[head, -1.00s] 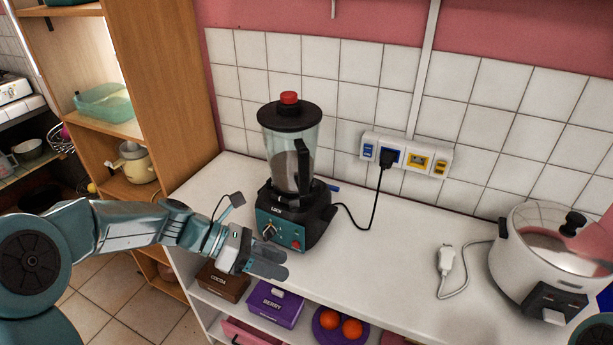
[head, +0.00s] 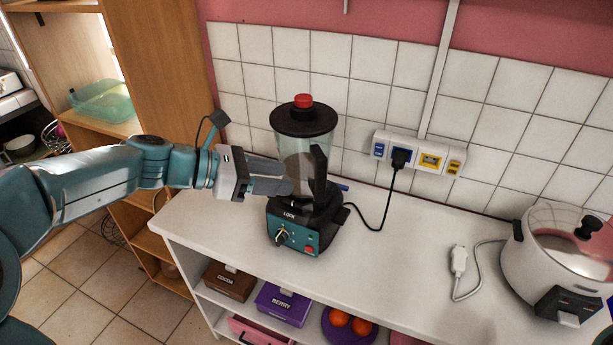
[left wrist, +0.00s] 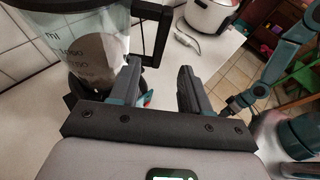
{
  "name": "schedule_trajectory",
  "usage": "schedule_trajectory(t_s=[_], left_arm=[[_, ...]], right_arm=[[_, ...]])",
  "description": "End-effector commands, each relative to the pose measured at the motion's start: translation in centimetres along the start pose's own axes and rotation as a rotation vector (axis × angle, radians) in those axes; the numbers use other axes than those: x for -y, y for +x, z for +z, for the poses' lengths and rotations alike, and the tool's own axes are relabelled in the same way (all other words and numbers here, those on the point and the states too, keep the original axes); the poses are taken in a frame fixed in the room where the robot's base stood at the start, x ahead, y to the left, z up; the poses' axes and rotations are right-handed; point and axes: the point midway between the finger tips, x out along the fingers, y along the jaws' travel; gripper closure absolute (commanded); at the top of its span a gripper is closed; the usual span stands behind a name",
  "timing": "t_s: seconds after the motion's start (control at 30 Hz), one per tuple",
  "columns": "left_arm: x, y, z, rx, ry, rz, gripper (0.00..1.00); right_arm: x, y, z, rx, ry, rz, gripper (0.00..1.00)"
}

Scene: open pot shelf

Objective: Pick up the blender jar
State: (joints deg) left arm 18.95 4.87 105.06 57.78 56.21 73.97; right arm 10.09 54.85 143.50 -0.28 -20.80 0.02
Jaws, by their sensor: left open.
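The blender jar (head: 290,150) is clear with a black lid, red cap and black handle (head: 319,170). It stands upright on its teal and black base (head: 292,232), on the white counter. My left gripper (head: 287,177) is open, with its fingers at the jar's front left in the head view. In the left wrist view the jar (left wrist: 85,45) is at upper left, its handle (left wrist: 158,45) just beyond the open fingers (left wrist: 160,75). Nothing is between the fingers. A teal limb of mine shows at right in the left wrist view; its jaw state is unclear.
A white cooker (head: 560,255) stands at the right, with a loose white plug (head: 459,261) beside it. A black cord runs from the blender to the wall outlet strip (head: 415,153). Boxes and oranges sit on the shelf below. The counter's middle is clear.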

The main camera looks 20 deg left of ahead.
Motion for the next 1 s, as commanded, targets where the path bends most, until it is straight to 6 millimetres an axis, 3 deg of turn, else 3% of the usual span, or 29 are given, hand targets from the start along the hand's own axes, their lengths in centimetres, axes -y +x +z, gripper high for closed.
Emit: schedule_trajectory(t_s=[0.1,0.2,0.43,0.67,0.97,1.0], left_arm=[[0.1,2.8,0.0,-0.001,0.000,-0.007,0.53],[-0.1,4.3,0.0,0.001,0.000,-0.005,0.53],[-0.3,6.2,-0.2,0.000,-0.001,-0.005,0.53],[-0.4,9.7,-0.7,0.000,0.001,-0.007,0.53],[-0.5,10.4,-0.8,0.000,0.002,-0.003,0.53],[-0.5,10.4,-0.8,0.000,0.002,-0.003,0.63]], right_arm=[[0.1,-0.2,0.0,0.000,0.000,0.000,0.36],[0.1,-0.2,0.0,0.000,0.000,0.000,0.36],[0.1,-0.3,0.0,0.000,0.000,0.000,0.36],[0.2,-0.6,0.0,0.000,0.000,0.000,0.36],[0.2,-0.6,0.0,0.000,0.000,0.000,0.36],[0.2,-0.6,0.0,0.000,0.000,0.000,0.36]])
